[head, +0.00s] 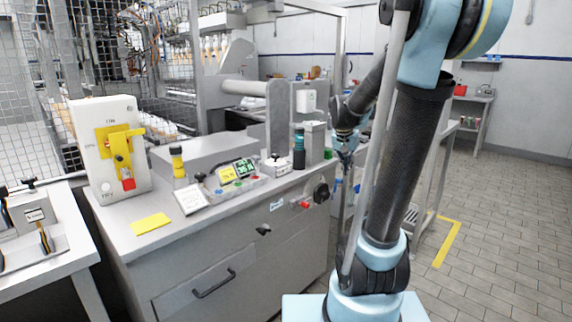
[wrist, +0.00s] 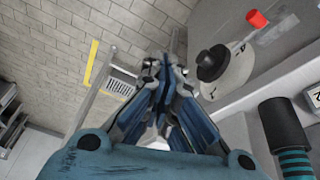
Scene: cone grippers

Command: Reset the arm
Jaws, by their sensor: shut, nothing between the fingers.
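My gripper (wrist: 163,75) is at the middle of the wrist view, its blue and dark fingers drawn together with nothing between them. In the head view my gripper (head: 346,158) hangs just right of the grey cabinet's right end, partly behind my arm's lower links. My arm stands at the right of the head view, with a black tube link and light blue joints. A black rotary knob on a round plate (wrist: 212,64) lies close to the right of my fingers in the wrist view, apart from them as far as I can tell.
The grey cabinet (head: 190,262) carries a white switch box (head: 90,150) with a yellow-and-red handle, small displays (head: 236,171) and a dark cylinder with teal bands (head: 298,150). A red button (head: 305,204) is on its side. The tiled floor (head: 510,235) at right is clear.

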